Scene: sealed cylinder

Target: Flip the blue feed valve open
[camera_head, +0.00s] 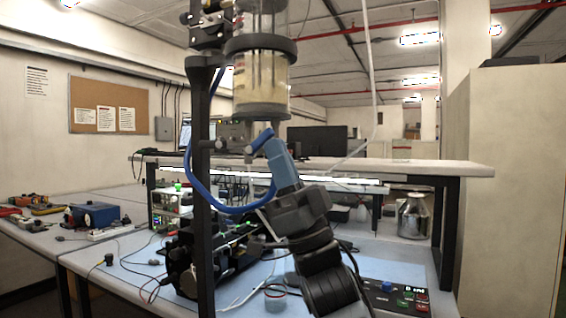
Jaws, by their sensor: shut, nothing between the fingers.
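A sealed cylinder (262,85) with cloudy, pale yellow contents is held upright on a black stand at upper centre. Below its base is a small grey fitting (249,150) with a bright blue handle (263,138), which appears to be the feed valve. A blue tube (191,172) loops down from the left and back up toward this area. My gripper (273,151) reaches up from the lower right. Its blue-grey end is shut and empty, close against or just in front of the blue handle. I cannot tell whether they touch. The end partly hides the valve, so its setting is unclear.
The black stand post (203,240) rises left of my gripper. Behind are a raised shelf (420,168) and a metal canister (412,216). A button panel (400,298) lies lower right. Instruments and cables crowd the left bench. A tall cabinet (510,180) stands at right.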

